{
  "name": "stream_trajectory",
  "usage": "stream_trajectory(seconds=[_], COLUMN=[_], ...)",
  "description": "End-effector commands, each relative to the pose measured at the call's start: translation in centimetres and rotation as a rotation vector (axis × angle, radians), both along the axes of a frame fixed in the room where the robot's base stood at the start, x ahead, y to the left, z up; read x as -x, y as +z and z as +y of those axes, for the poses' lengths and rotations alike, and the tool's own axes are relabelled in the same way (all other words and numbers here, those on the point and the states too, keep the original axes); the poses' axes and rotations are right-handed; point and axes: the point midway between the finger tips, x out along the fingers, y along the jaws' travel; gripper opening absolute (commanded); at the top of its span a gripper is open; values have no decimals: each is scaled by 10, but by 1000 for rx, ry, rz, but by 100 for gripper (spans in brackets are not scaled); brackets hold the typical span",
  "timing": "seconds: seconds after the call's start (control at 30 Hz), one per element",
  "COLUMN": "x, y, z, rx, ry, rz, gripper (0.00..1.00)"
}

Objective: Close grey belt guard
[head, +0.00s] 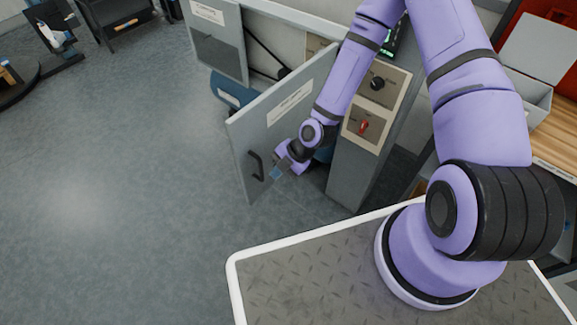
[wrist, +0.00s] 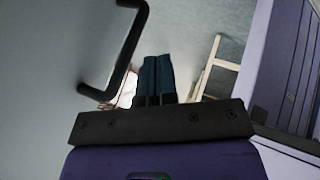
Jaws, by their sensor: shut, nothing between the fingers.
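The grey belt guard (head: 285,114) is a hinged grey panel with a white label and a black handle (head: 256,165). In the head view it stands swung open, out from the machine front. My gripper (head: 277,173) is beside the panel, to the right of the handle. In the wrist view the handle (wrist: 122,55) is at the upper left on the grey panel face (wrist: 40,80), and my gripper's dark fingertips (wrist: 155,68) are together, right of the handle and apart from it. Nothing shows between the fingers.
A control column (head: 365,125) with a black knob (head: 377,83) and a red switch (head: 363,126) stands right of the guard. Another grey panel (head: 217,38) is behind it at the upper left. A wooden-topped bench (head: 556,140) is at the right.

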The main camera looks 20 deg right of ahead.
Motion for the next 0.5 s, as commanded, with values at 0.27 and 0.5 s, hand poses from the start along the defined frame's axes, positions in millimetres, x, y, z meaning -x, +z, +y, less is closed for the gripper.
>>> stream_trajectory(seconds=[0.27, 0.5], x=[-16, -17], y=[1, 1], z=[16, 17], rx=[0, 0], ry=[-1, -2], rz=[1, 1], gripper=[0, 0])
